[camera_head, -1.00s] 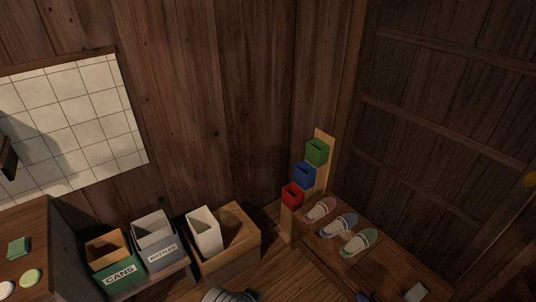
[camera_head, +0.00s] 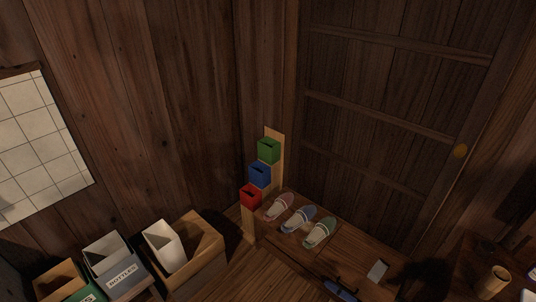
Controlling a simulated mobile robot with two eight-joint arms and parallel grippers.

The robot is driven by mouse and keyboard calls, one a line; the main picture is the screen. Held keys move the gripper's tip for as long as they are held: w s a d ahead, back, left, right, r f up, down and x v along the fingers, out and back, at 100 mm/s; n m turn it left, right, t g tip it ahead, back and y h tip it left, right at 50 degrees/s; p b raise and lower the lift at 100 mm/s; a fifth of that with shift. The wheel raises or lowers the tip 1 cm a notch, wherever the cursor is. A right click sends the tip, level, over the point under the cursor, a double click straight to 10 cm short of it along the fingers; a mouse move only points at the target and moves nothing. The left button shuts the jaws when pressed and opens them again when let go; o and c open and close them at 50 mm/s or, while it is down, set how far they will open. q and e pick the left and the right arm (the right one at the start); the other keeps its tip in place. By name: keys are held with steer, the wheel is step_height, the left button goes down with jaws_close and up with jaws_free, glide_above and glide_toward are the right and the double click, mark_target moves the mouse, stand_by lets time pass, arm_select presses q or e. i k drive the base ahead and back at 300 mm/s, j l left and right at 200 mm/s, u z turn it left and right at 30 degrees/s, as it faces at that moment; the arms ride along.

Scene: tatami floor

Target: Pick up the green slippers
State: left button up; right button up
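A green slipper (camera_head: 319,233) with a pale insole lies on a low wooden ledge in the head view, right of centre and low in the picture. It is the rightmost in a row with a blue slipper (camera_head: 298,220) and a pink slipper (camera_head: 278,207). Whether each colour is one slipper or a close pair is too small to tell. Neither of my grippers is in view.
Green (camera_head: 268,151), blue (camera_head: 260,174) and red (camera_head: 251,196) boxes step up a wooden post behind the slippers. A dark blue object (camera_head: 341,291) and a grey card (camera_head: 377,270) lie nearby. A wooden crate (camera_head: 205,262) and bins stand left. A cup (camera_head: 492,281) is right.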

mark_target(326, 226)
steer(key=i+l, duration=0.15)
steer(key=l, duration=0.25)
steer(key=i+l, duration=0.1)
steer(key=l, duration=0.3)
steer(key=i+l, duration=0.15)
steer(key=l, duration=0.25)
steer(key=l+u, duration=0.15)
steer(key=u, duration=0.2)
steer(key=l+u, duration=0.15)
steer(key=u, duration=0.25)
steer(key=l+u, duration=0.2)
steer(key=u, duration=0.15)
steer(key=i+l+u, duration=0.2)
steer(key=u, duration=0.15)
steer(key=i+l+u, duration=0.2)
steer(key=u, duration=0.15)
